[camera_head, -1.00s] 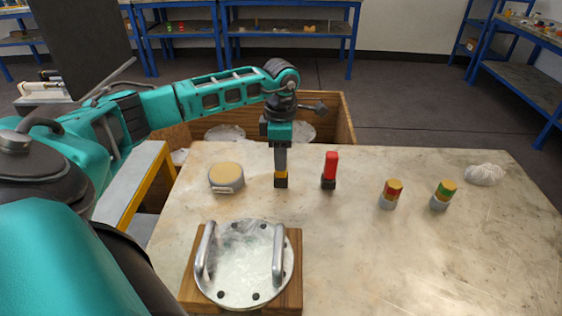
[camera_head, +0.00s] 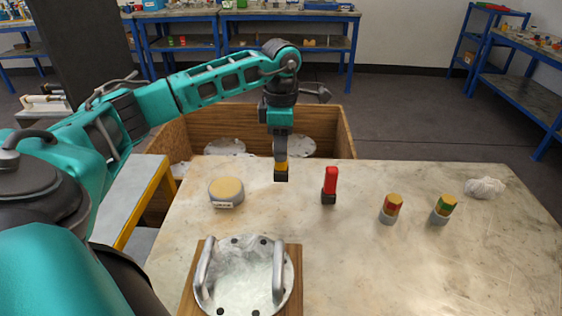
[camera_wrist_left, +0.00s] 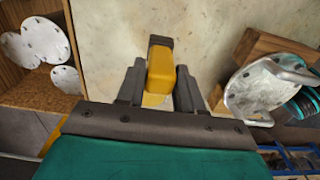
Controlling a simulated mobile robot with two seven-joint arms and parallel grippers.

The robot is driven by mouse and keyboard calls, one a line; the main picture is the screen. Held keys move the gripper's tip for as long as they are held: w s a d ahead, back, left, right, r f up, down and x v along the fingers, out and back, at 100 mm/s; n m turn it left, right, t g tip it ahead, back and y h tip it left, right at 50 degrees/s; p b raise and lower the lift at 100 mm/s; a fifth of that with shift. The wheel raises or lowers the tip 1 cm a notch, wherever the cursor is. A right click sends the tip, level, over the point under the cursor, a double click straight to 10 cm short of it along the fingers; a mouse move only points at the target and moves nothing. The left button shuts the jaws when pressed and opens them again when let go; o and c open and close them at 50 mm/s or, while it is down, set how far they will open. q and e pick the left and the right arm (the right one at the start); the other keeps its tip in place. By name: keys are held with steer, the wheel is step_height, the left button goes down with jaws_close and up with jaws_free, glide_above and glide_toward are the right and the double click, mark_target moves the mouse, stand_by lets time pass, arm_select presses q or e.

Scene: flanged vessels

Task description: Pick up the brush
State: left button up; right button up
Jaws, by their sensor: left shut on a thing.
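The brush (camera_head: 281,176), with a yellow handle and a dark block-shaped lower end, hangs upright in my left gripper (camera_head: 281,158). The gripper points down and is shut on the handle; the brush seems held above the table near its far edge. In the left wrist view the yellow handle of the brush (camera_wrist_left: 160,72) sits between the two dark fingers of my left gripper (camera_wrist_left: 158,90), its dark end beyond. A similar red-handled piece (camera_head: 330,181) with a dark base stands upright to its right. My right gripper is not in view.
A round cream-topped tin (camera_head: 226,191) stands left of the brush. A flanged lid with two handles (camera_head: 245,268) lies on a wooden board in front. Two banded jars (camera_head: 390,208) (camera_head: 441,209) and a white yarn ball (camera_head: 485,187) stand right. A wooden crate (camera_head: 340,135) is behind the table.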

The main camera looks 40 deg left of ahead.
arm_select(q)
step_height(320, 180, up, 13)
steer(key=p, duration=0.1)
stand_by(0.7)
